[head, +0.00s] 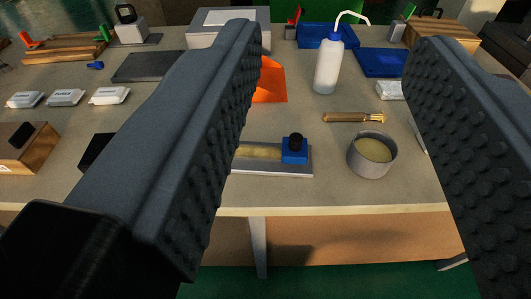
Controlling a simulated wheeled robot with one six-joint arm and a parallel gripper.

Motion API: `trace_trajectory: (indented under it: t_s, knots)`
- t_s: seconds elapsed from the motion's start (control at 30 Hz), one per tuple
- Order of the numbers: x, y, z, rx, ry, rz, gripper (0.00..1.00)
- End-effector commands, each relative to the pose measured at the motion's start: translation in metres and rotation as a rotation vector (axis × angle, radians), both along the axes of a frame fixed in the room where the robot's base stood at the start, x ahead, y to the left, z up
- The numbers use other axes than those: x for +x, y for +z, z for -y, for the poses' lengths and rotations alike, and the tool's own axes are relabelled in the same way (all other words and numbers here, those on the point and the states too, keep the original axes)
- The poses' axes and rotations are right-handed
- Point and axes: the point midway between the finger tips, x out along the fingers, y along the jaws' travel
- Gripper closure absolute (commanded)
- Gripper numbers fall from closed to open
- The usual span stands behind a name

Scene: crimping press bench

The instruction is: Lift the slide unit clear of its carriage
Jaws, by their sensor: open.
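A small blue block with a black knob on top (294,156) sits at the right end of a flat grey metal base (270,173) with a yellowish strip, near the table's front edge. It looks like the slide unit on its carriage. The left part of the base is hidden behind my left finger. My gripper (335,42) is open and empty, its two ribbed dark fingers wide apart. The blue block shows between the fingers, nearer the left one, and nothing touches it.
A metal cup (372,155) stands just right of the base. A wood-handled brush (354,118) and a white squeeze bottle (328,66) lie or stand behind. An orange piece (270,80) is partly hidden by my left finger. White packets (66,97) lie on the left.

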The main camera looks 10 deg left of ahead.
Motion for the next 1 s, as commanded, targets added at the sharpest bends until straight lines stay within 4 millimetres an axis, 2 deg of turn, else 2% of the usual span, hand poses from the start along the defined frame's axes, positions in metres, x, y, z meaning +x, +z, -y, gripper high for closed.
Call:
trace_trajectory:
  t_s: [0.13,0.27,0.4,0.67,1.0]
  knots:
    - [0.0,0.0,0.0,0.0,0.0,0.0,0.55]
    - [0.003,-0.001,-0.001,-0.013,0.003,-0.013,0.3]
    - [0.022,-0.006,-0.004,-0.086,0.019,-0.092,0.02]
    - [0.079,-0.028,-0.016,-0.345,0.118,-0.35,0.02]
    - [0.141,-0.066,-0.036,-0.679,0.357,-0.668,0.02]
